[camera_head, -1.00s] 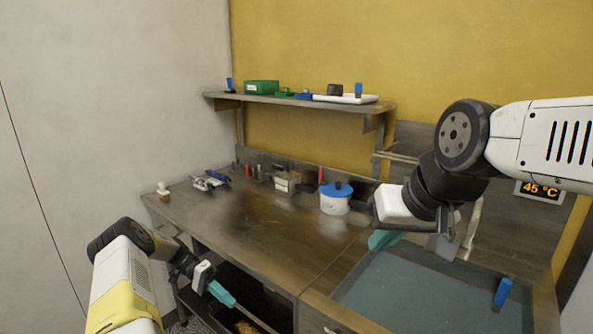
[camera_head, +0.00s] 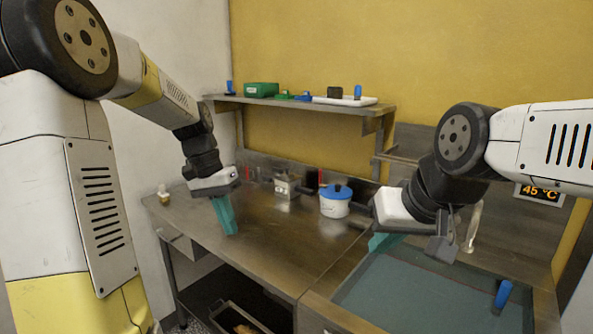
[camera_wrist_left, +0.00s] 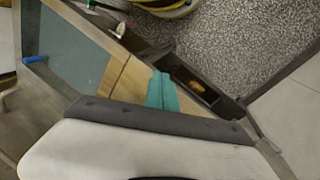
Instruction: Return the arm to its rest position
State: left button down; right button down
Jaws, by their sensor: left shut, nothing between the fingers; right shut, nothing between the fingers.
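My left gripper (camera_head: 227,214) has teal fingers and hangs over the left part of the metal worktop (camera_head: 265,240), pointing down. Its fingers are together and empty. They also show in the left wrist view (camera_wrist_left: 162,92). My right gripper (camera_head: 383,242) has teal fingers, shut and empty, and hovers over the back left of the blue-grey mesh area (camera_head: 430,290). The right fingers are partly hidden by the gripper body.
A shelf (camera_head: 300,102) holds a green box (camera_head: 261,90). The worktop's front is clear.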

pick_arm(q)
jog(key=s+d+r+n+t, duration=0.1)
jog(key=s+r+t, duration=0.2)
jog(key=s, duration=0.5)
jog(key=s+r+n+t, duration=0.1)
jog(key=s+r+t, duration=0.2)
jog(key=s, duration=0.6)
jog(key=shift+s+d+r+n+t+y, duration=0.15)
jog(key=shift+d+r+n+t+y, duration=0.25)
jog(key=shift+t, duration=0.1)
